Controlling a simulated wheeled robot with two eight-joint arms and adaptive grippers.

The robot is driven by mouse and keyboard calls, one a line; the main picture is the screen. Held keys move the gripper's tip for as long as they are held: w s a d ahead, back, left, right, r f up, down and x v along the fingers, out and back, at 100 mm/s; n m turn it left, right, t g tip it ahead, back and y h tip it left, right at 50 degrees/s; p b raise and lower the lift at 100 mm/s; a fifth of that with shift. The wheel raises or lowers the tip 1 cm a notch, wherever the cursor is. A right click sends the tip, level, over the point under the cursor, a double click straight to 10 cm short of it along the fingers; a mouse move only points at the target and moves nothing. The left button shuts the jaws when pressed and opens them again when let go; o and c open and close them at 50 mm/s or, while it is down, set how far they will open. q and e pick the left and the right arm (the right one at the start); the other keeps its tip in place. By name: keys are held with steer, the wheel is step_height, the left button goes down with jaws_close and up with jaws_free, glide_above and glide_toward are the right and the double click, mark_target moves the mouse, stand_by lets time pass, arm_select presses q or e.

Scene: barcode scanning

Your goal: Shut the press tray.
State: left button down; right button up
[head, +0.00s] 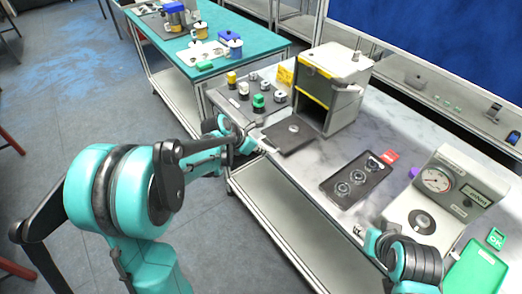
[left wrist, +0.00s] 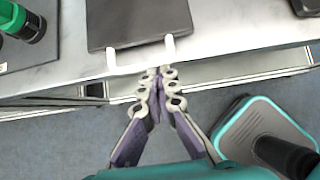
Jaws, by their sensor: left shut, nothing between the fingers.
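The press (head: 318,88) is a grey box with yellow trim at the back of the marble-topped bench.
A dark tray of round parts (head: 356,180) lies right of the press. A gauge device (head: 450,190) stands at the right. Several small coloured items stand on a grey mat (head: 238,110) left of the tray. A teal table (head: 255,50) is behind left.

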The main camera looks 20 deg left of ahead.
mark_target(301, 130)
arm_select(q)
steer(key=w+d, duration=0.3)
steer(key=w, duration=0.1)
steer(key=w+d, duration=0.4)
steer(key=w, duration=0.1)
steer(key=w+d, duration=0.4)
steer(key=w, duration=0.1)
steer(key=shift+p, duration=0.4)
steer(key=shift+a, duration=0.1)
